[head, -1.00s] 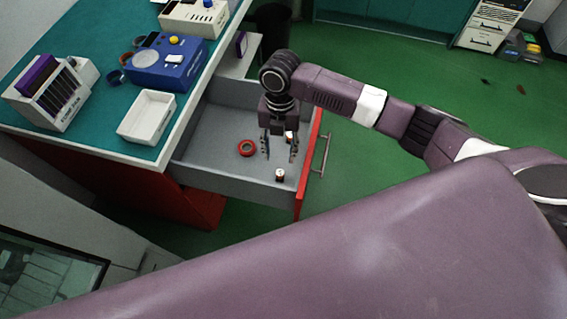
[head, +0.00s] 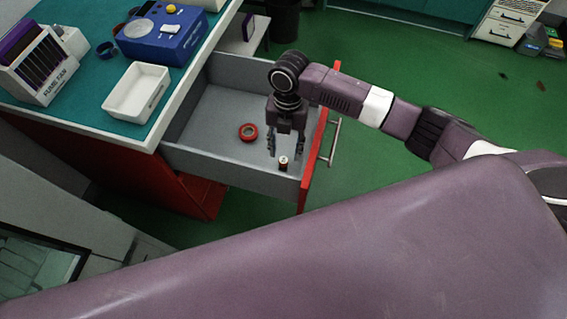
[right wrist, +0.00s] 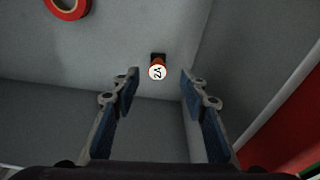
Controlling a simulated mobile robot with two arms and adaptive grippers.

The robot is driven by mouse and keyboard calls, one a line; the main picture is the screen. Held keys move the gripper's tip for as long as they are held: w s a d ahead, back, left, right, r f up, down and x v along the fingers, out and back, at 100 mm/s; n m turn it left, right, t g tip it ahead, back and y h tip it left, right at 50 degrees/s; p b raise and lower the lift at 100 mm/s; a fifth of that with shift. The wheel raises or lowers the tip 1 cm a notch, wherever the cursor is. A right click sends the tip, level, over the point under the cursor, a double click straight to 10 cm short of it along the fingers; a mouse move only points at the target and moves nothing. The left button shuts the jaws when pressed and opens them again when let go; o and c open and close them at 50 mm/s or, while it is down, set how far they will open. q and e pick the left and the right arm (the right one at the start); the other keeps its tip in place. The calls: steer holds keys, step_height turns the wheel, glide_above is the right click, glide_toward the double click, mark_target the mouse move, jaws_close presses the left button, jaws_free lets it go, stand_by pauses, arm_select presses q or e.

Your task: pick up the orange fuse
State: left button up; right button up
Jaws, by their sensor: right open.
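A small upright fuse with an orange-brown body and a white top marked "2A" (right wrist: 157,71) stands on the drawer floor. In the head view this fuse (head: 284,162) is near the drawer's front right corner. My right gripper (head: 286,152) points down into the drawer, open and empty. In the right wrist view the fuse shows between and beyond the open fingertips (right wrist: 160,78), apart from both. A second small white-topped item seen earlier behind the gripper is hidden now. My left gripper is not in view.
The open grey drawer (head: 215,105) has low walls and a red front (head: 313,160). A red ring (head: 248,132) lies left of the gripper; it also shows in the right wrist view (right wrist: 68,6). A white tray (head: 136,92) and blue box (head: 165,35) stand on the teal bench.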

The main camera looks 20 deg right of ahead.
mark_target(284, 159)
steer(key=f, duration=0.6)
steer(key=shift+s+a, duration=0.3)
steer(key=shift+a, duration=0.1)
steer(key=shift+c, duration=0.5)
steer(key=c, duration=0.9)
steer(key=shift+r, duration=0.1)
steer(key=shift+c, duration=0.2)
